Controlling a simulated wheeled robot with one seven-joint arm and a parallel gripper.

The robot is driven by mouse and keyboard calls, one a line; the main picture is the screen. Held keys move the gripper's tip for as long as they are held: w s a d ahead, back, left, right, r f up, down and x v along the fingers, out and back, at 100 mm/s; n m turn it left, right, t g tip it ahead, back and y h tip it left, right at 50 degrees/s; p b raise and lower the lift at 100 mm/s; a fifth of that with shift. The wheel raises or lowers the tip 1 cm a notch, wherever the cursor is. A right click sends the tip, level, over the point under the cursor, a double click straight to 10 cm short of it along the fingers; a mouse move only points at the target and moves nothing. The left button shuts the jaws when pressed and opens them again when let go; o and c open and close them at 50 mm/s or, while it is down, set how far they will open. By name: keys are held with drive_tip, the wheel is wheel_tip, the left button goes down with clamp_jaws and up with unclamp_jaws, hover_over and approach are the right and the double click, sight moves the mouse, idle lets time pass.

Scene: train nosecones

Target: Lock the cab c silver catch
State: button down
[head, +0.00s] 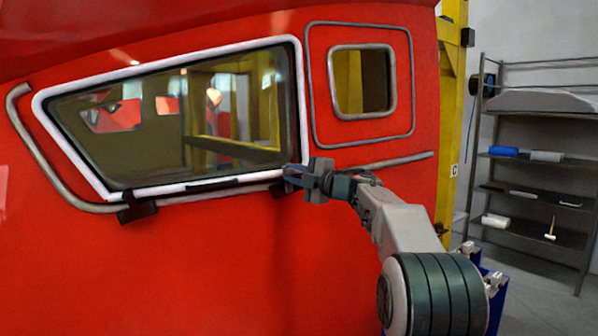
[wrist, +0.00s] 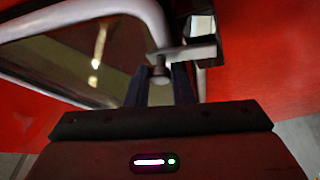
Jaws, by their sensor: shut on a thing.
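The silver catch (wrist: 186,52) shows in the wrist view at the lower corner of the white window frame (wrist: 160,22). Its round knob (wrist: 160,72) sits between the two dark fingers of my gripper (wrist: 160,86), which is shut on it. In the head view my gripper (head: 290,177) reaches the lower right corner of the white-framed window (head: 170,120) on the red cab (head: 230,270). There the catch is hidden behind my fingers.
A silver rail (head: 60,190) curves below the window. A dark bracket (head: 137,208) sits under its lower left edge. A small grey-framed window (head: 362,80) is at right. A yellow post (head: 452,110) marked C and a dark shelf rack (head: 540,160) stand beyond.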

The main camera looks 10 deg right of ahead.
drive_tip(key=shift+a+n+g, duration=0.3)
drive_tip(key=shift+a+n, duration=0.05)
drive_tip(key=shift+n, duration=0.35)
drive_tip(key=shift+s, duration=0.1)
drive_tip(key=c, duration=1.5)
unclamp_jaws()
drive_tip(key=shift+a, duration=0.1)
drive_tip(key=shift+c, duration=0.2)
drive_tip(key=shift+s+d+f+b, duration=0.1)
drive_tip(key=shift+s+d+b, duration=0.25)
drive_tip(key=shift+d, duration=0.15)
drive_tip(key=b+v, duration=0.4)
drive_tip(key=v, duration=0.8)
drive_tip(key=shift+s+r, duration=0.2)
drive_tip(key=shift+s, duration=0.1)
drive_tip(key=shift+d, duration=0.1)
